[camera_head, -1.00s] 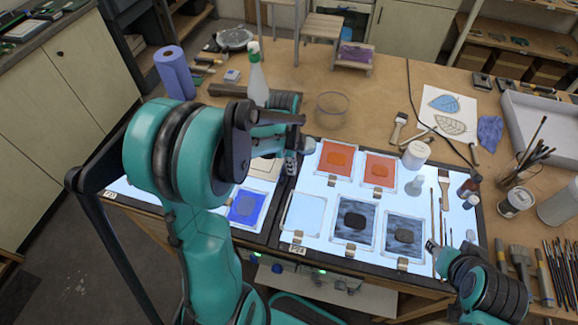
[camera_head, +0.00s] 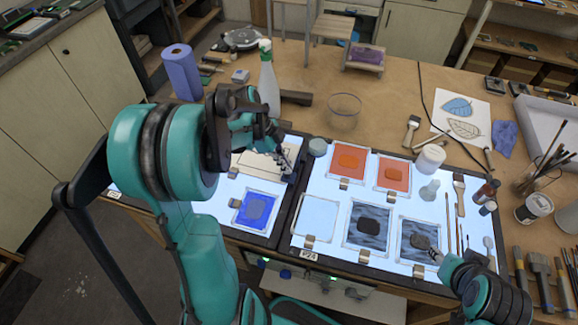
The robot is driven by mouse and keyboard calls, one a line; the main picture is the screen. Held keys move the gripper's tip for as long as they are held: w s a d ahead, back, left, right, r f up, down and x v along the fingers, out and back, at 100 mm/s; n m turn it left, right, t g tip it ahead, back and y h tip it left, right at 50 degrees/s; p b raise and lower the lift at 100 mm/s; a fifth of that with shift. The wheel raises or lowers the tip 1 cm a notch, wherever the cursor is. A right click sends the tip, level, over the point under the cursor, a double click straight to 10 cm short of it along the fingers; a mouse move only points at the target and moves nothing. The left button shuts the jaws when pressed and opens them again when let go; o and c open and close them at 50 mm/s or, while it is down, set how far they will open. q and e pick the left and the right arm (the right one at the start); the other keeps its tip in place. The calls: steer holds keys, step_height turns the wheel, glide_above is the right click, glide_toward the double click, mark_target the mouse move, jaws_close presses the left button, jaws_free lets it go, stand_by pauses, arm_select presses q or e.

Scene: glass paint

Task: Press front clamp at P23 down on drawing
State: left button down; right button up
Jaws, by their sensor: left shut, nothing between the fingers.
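The drawing (camera_head: 262,165) is a pale sheet with dark outlines on the left lit panel (camera_head: 200,214), partly hidden by my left arm. My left gripper (camera_head: 289,174) is shut and empty, pointing down at the drawing's right edge, by the dark divider between the panels. I cannot tell whether it touches anything. A small clamp (camera_head: 235,203) sits at the left edge of the blue glass piece (camera_head: 255,210), in front of the drawing. The front clamp at the drawing cannot be made out clearly. My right gripper (camera_head: 437,257) is at the front right, beside a dark glass piece; its jaws are too small to judge.
The right lit panel (camera_head: 330,188), labelled P24 (camera_head: 309,255), holds orange, clear and dark glass pieces with small clamps. A spray bottle (camera_head: 268,85) and blue roll (camera_head: 181,72) stand behind my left arm. A round jar (camera_head: 317,147) stands close to my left gripper.

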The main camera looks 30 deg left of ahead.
arm_select(q)
steer(key=shift+d, duration=0.15)
steer(key=shift+r, duration=0.2)
steer(key=shift+r+p, duration=0.6)
steer(key=shift+r, duration=0.05)
steer(key=v, duration=1.2)
